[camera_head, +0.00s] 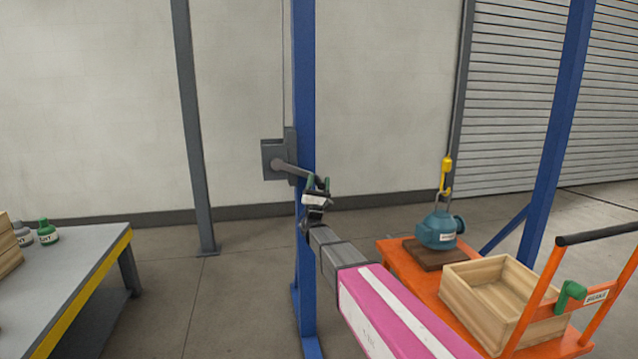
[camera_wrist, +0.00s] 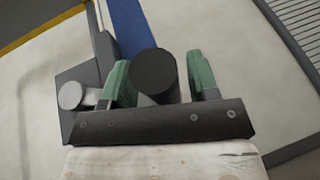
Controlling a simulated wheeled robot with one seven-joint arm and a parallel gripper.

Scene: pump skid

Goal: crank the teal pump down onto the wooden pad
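The teal pump (camera_head: 438,231) hangs upright from a yellow hook (camera_head: 446,172) by a grey shackle. It is directly over the brown wooden pad (camera_head: 428,258) on the orange cart; its base looks at or very near the pad, and I cannot tell whether they touch. The winch (camera_head: 272,160) is on the blue post, with its crank arm (camera_head: 295,170) pointing right and slightly down. My gripper (camera_head: 318,185) is at the crank's end. In the wrist view its green fingers stand either side of the black crank handle (camera_wrist: 154,76), with a gap showing on the right.
A grey table (camera_head: 70,270) with bottles (camera_head: 47,233) stands at left. Blue posts and a grey post (camera_head: 192,120) rise behind; floor between table and winch post is clear.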

